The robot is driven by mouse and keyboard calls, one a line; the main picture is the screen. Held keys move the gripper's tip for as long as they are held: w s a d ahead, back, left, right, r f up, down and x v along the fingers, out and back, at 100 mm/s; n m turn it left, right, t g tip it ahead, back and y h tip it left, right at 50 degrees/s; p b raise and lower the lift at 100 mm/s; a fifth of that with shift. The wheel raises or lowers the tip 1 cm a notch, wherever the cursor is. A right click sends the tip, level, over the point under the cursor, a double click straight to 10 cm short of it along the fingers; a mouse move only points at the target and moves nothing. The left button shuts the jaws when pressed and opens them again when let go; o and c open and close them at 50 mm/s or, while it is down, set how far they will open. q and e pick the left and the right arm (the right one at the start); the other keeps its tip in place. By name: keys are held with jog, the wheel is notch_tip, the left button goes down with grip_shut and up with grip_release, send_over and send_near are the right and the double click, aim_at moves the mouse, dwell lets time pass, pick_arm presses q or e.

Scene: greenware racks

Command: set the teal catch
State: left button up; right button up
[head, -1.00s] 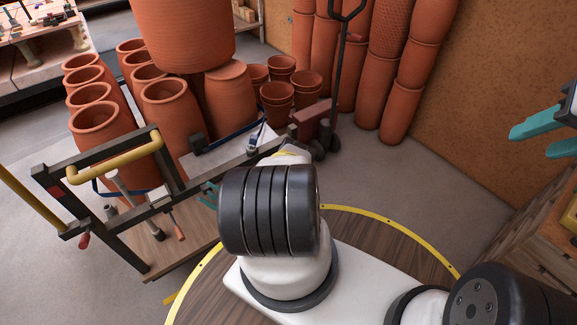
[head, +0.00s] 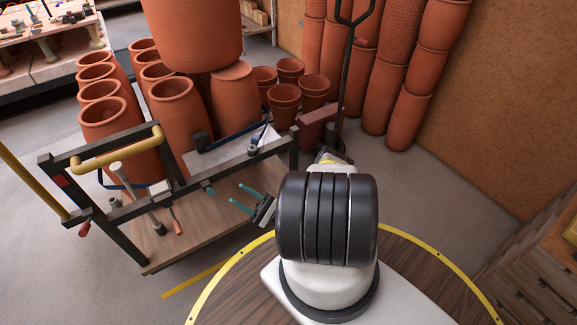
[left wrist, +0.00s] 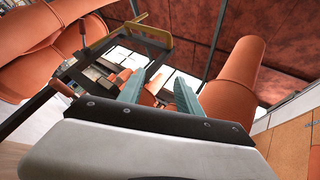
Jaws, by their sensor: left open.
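A small teal piece (head: 209,189), which looks like the catch, sits at the dark front rail of the cart (head: 190,238). It is too small to tell how it is set. My left gripper (head: 236,201) is open and empty, its two teal fingers pointing left toward the rail. In the picture its fingertips are a little right of the teal piece and apart from it. In the left wrist view the open fingers (left wrist: 159,88) point at the cart's dark frame (left wrist: 78,72), and I cannot make out the catch there. My right gripper is out of view.
The cart has a yellow handle (head: 118,152) and tools clamped at its left end. Large clay jars (head: 180,110) and smaller pots (head: 284,100) stand behind it. A dark trolley handle (head: 345,80) rises behind my arm. Grey floor is free to the right.

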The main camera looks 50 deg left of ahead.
aim_at(208, 188)
pick_arm(q)
jog(key=shift+w+d, duration=0.45)
jog(key=shift+d, duration=0.15)
